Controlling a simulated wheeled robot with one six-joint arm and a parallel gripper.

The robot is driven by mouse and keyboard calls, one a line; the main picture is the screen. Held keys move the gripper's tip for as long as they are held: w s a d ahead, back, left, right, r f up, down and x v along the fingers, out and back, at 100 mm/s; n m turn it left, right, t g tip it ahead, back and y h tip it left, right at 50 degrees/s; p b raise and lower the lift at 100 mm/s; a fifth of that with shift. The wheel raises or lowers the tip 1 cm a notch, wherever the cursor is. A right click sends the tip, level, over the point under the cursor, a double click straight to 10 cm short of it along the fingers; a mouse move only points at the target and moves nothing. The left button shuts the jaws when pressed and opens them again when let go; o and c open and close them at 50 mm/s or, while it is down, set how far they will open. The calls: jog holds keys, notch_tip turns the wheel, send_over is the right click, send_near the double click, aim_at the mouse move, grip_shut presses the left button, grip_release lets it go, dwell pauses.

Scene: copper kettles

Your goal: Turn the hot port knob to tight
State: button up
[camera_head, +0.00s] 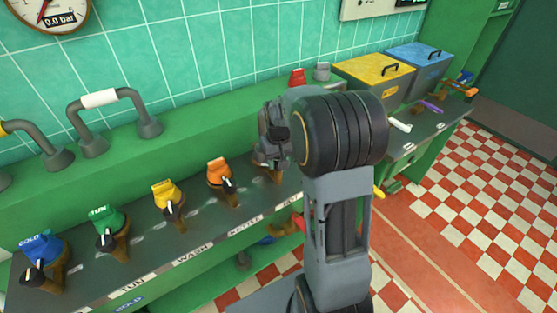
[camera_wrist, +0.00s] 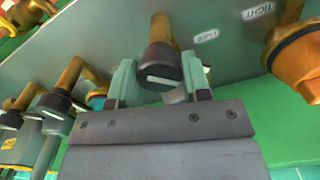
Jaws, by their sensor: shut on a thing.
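In the wrist view, a round black knob (camera_wrist: 160,68) with a white pointer line sits on a brass-brown stem. The green-grey fingers of my gripper (camera_wrist: 160,84) stand on either side of it, shut on it. Printed words lie on the grey panel beside it; one reads TIGHT (camera_wrist: 257,12), and the nearer one is hard to read. In the head view, my gripper (camera_head: 272,150) is at the port right of the orange port (camera_head: 219,173). My wrist hides most of that port and its knob there.
Yellow (camera_head: 167,195), green (camera_head: 105,226) and blue (camera_head: 41,254) ports stand in a row to the left. A pipe handle (camera_head: 100,98) rises behind them. Yellow (camera_head: 373,68) and blue (camera_head: 417,56) bins stand at the back right. Checkered floor lies open at right.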

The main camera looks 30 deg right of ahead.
jog(key=m, duration=0.5)
jog(key=shift+p, duration=0.35)
jog(key=m, duration=0.4)
jog(key=shift+m, duration=0.4)
jog(key=o, duration=0.9)
notch_tip(320, 180, up, 14)
jog(key=shift+f+p, duration=0.1)
jog(key=shift+p, duration=0.4)
dwell(0.3)
